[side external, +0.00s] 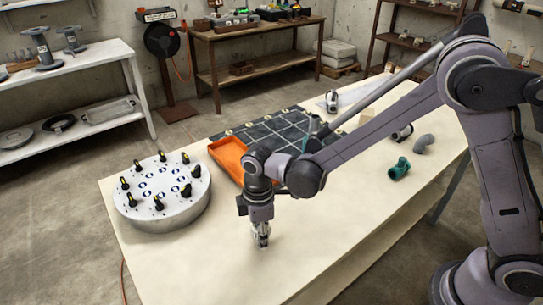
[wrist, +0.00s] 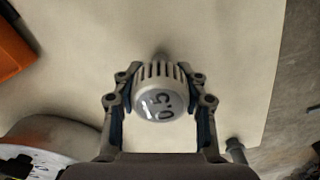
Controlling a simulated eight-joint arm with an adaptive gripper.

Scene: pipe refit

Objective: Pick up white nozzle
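The white nozzle (wrist: 161,92) stands between the two fingers of my gripper (wrist: 160,88) in the wrist view. In the side view my gripper (side external: 262,238) points straight down close to the tabletop, near the table's left front part. There the nozzle is mostly hidden by the fingers.
A round metal plate (side external: 160,217) with several black-and-yellow pegs is left of my gripper. An orange tray (side external: 228,157) and a dark gridded mat (side external: 270,137) lie behind. A teal pipe fitting (side external: 399,169) and a grey elbow (side external: 424,142) are right. The table (side external: 190,268) is clear around my gripper.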

